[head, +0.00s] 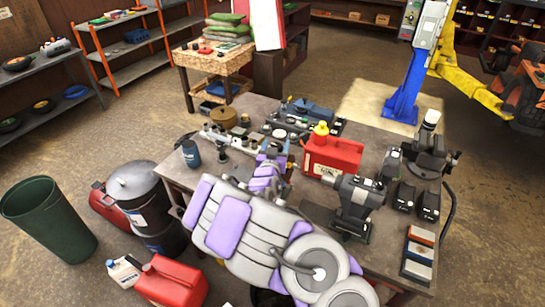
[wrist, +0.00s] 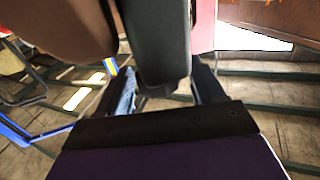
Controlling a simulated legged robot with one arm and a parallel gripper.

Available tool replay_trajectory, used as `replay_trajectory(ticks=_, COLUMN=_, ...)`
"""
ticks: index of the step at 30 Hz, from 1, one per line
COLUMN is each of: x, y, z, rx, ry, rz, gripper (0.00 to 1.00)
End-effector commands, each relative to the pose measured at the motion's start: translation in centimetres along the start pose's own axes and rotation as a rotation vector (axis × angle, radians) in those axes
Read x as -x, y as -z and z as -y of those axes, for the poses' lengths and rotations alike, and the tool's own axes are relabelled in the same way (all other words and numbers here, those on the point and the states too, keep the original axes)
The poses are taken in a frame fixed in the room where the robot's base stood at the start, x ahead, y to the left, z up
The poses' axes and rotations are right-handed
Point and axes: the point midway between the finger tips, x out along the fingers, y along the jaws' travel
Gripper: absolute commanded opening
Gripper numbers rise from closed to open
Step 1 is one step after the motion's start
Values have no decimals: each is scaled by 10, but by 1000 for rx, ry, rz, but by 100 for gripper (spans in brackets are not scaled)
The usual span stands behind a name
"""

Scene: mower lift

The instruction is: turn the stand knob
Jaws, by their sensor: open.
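In the wrist view my gripper (wrist: 164,88) is open, with one dark finger on each side. A dark grey-green rounded part (wrist: 160,45) fills the space between the fingers; I cannot tell whether it is the stand knob or whether the fingers touch it. A brown rounded shape (wrist: 55,25) is close beside it at the upper left. In the head view my purple and grey arm reaches over the workbench (head: 385,250), its far end among the tools. That end hides what lies behind it, and I cannot pick out the stand knob there.
A red can with a yellow cap (head: 333,155) stands just right of my arm's end. A grey and black bench machine (head: 357,200) is nearer, and a blue bottle (head: 191,152) stands left. A blue lift post (head: 408,88) rises behind. Bins and cans crowd the floor left.

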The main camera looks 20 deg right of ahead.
Motion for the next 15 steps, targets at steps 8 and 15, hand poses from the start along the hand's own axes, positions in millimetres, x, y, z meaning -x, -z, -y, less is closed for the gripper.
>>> replay_trajectory(ticks=8, x=25, y=1, z=2, rx=1, ry=3, rz=-2, gripper=68)
replay_trajectory(ticks=15, x=54, y=0, z=2, rx=2, ry=3, rz=0, gripper=68)
